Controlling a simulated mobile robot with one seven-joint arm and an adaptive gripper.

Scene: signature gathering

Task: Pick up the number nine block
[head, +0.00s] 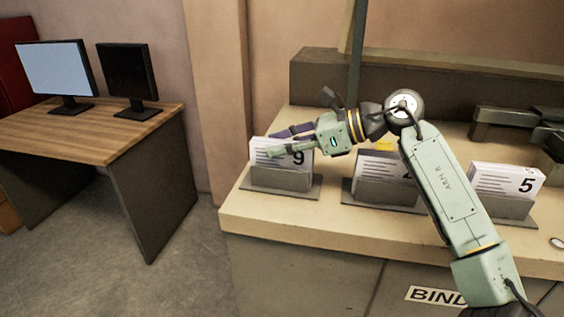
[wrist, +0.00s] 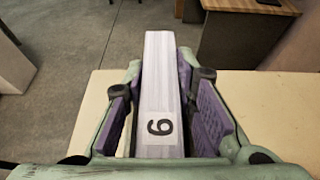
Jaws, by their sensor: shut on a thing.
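The number nine block (head: 262,155) is a white, paper-like stack with a black 9. It sits upright in a grey holder (head: 281,179) at the left end of the counter. In the wrist view the block (wrist: 160,75) lies lengthwise between the purple-padded fingers, its digit near the palm. My gripper (head: 283,142) reaches in from the right over the block's top and is shut on it. Gaps seem to show beside the pads in the wrist view, so the exact contact is unclear. The fingers partly cover the block's top in the head view.
A middle block (head: 370,162) in its holder is partly hidden by my arm. A block marked 5 (head: 507,181) stands in a holder at the right. The counter (head: 330,215) is bare in front. A desk (head: 95,125) with two monitors stands at the left, across open floor.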

